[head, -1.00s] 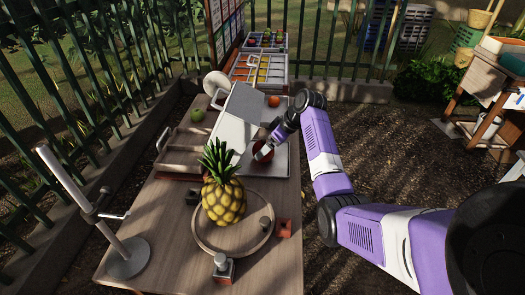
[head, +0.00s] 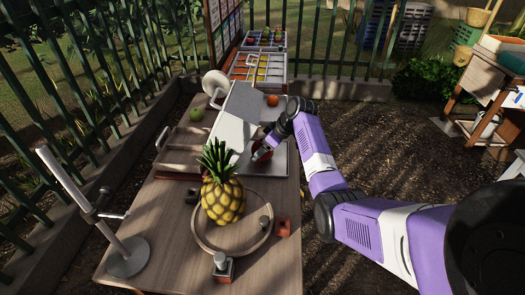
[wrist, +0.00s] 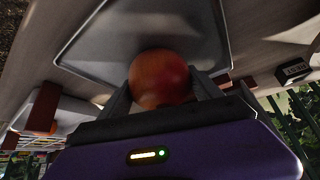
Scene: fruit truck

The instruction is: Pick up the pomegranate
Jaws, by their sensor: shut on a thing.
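The pomegranate is a round red fruit (wrist: 160,78) in the middle of the wrist view, between the two fingers of my gripper (wrist: 162,92). In the head view only a dark red part of the pomegranate (head: 267,149) shows, beside my gripper (head: 262,152). My gripper is shut on it. It is over or on the grey metal tray (head: 275,170) at the right side of the table. I cannot tell whether the fruit still touches the tray. The wrist of my arm hides part of it.
A pineapple (head: 222,200) stands near a curved wooden ring (head: 228,250). A green apple (head: 196,114) is at the left and an orange fruit (head: 273,100) sits behind my gripper. A metal stand (head: 125,258) is at the front left. Compartment trays (head: 258,70) are at the back.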

